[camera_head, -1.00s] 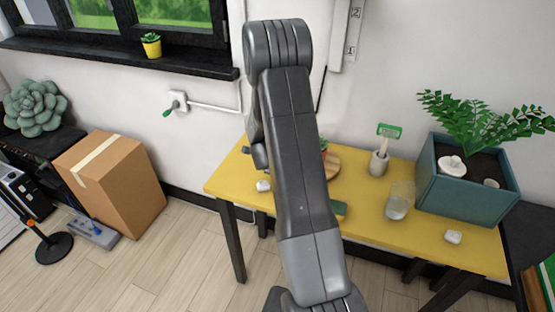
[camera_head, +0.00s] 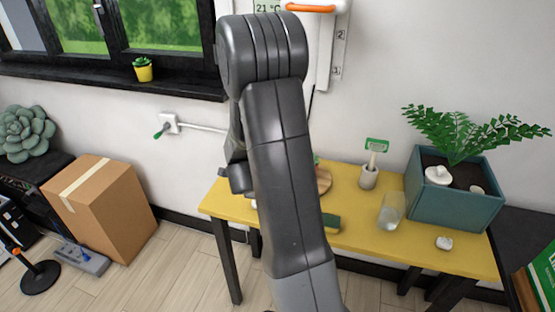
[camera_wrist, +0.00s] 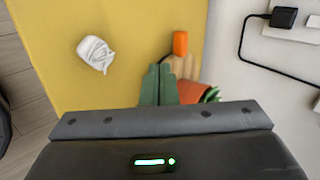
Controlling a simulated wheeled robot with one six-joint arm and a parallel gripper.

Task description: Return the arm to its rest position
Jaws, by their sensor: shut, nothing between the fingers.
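My arm (camera_head: 282,160) rises through the middle of the head view, with its dark elbow (camera_head: 262,60) at the top. My gripper lies mostly hidden behind the arm there; a dark part of the wrist shows at its left side. In the wrist view my gripper (camera_wrist: 158,68) shows two green fingers pressed together, empty. They point over the yellow table (camera_wrist: 60,85), beside a terracotta pot with green leaves (camera_wrist: 210,94). Whether the fingers touch anything below cannot be told.
In the wrist view, a crumpled white item (camera_wrist: 97,53) and an orange piece (camera_wrist: 180,43) are near the fingers. A glass (camera_head: 391,212), a cup with a green-topped tool (camera_head: 369,177) and a teal planter (camera_head: 455,203) stand right. A cardboard box (camera_head: 105,208) stands left on the floor.

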